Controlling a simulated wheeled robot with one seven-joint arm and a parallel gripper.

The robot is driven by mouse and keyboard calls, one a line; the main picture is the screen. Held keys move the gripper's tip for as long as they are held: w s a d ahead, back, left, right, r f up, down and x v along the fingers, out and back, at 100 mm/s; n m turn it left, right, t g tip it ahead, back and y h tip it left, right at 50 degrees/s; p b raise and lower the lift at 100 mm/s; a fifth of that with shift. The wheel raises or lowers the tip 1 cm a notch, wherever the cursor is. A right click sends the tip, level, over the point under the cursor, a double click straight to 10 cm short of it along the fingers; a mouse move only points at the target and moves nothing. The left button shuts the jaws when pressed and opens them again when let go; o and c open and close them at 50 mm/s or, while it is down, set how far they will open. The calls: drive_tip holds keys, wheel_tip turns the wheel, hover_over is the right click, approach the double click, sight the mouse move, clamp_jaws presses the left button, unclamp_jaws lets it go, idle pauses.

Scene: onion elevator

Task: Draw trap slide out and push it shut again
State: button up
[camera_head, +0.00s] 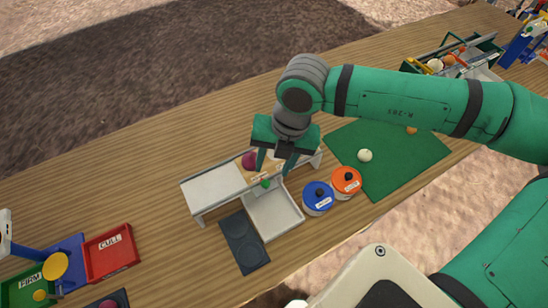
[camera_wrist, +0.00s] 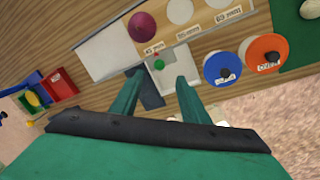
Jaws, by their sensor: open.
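The trap slide's green knob (camera_head: 266,183) shows at the front of a white raised sizing bench (camera_head: 213,190); it also shows in the wrist view (camera_wrist: 159,64). A white square tray (camera_head: 272,214) lies just in front of the bench, below the knob. My gripper (camera_head: 273,172) is open and points down at the bench front. In the wrist view its two fingers (camera_wrist: 159,82) lie on either side of the knob, with gaps visible. I cannot tell their height relative to it. A purple onion (camera_wrist: 142,26) sits at the 45 mm hole.
A blue-lidded tub (camera_head: 318,197) and an orange-lidded tub (camera_head: 346,182) stand right of the tray. A dark two-pad plate (camera_head: 243,241) lies left of it. A green mat (camera_head: 395,172) with small onions is further right. Red CULL tray (camera_head: 109,256) stands far left.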

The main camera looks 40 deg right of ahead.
sight(266, 182)
drive_tip(key=f, duration=0.2)
drive_tip(key=w+f, duration=0.1)
drive_tip(key=f, duration=0.2)
drive_tip(key=a+f, duration=0.1)
drive_tip(key=f, duration=0.2)
drive_tip(key=shift+w+a+f, duration=0.1)
drive_tip(key=shift+w+f, duration=0.05)
drive_tip(key=shift+f, duration=0.1)
clamp_jaws()
drive_tip(key=s+a, duration=0.1)
drive_tip(key=s, duration=0.7)
drive_tip(key=shift+a, duration=0.4)
idle(0.4)
drive_tip(key=shift+s, duration=0.15)
idle(1.3)
